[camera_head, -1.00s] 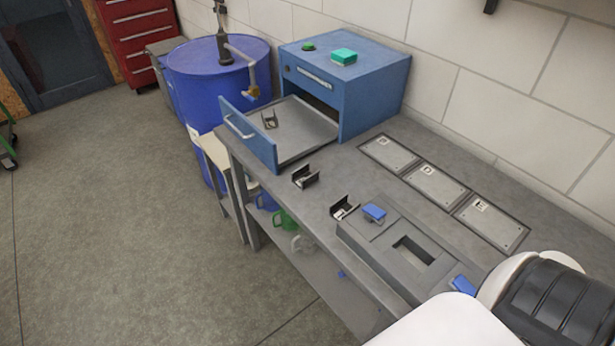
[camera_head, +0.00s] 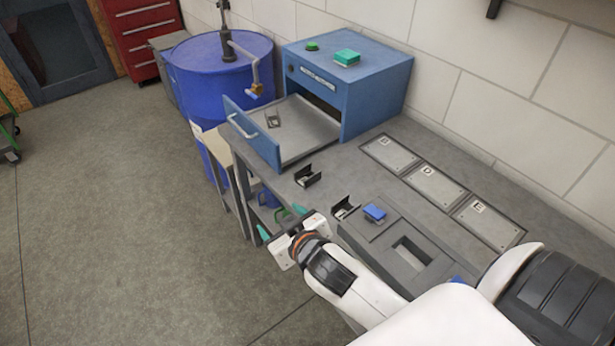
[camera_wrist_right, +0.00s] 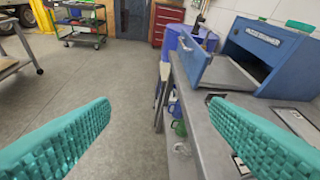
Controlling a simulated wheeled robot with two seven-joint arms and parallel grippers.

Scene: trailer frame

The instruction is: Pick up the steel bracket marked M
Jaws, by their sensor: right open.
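Three small steel brackets with dark sides show in the head view. One bracket (camera_head: 273,121) lies in the open drawer (camera_head: 300,132), one (camera_head: 307,176) stands on the bench in front of the drawer, and one (camera_head: 344,208) stands beside the grey fixture. I cannot read a letter on any of them. My right gripper (camera_head: 285,224) is open and empty, off the bench's front edge, to the left of the nearest bracket. In the right wrist view its teal fingers (camera_wrist_right: 160,110) are wide apart with floor between them. My left gripper is not in view.
A blue cabinet (camera_head: 350,80) stands at the bench's far end, its drawer pulled out. The grey fixture (camera_head: 385,240) with a blue block (camera_head: 374,212) is nearer. Lettered plates (camera_head: 436,186) lie along the wall. A blue drum (camera_head: 215,75) stands behind.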

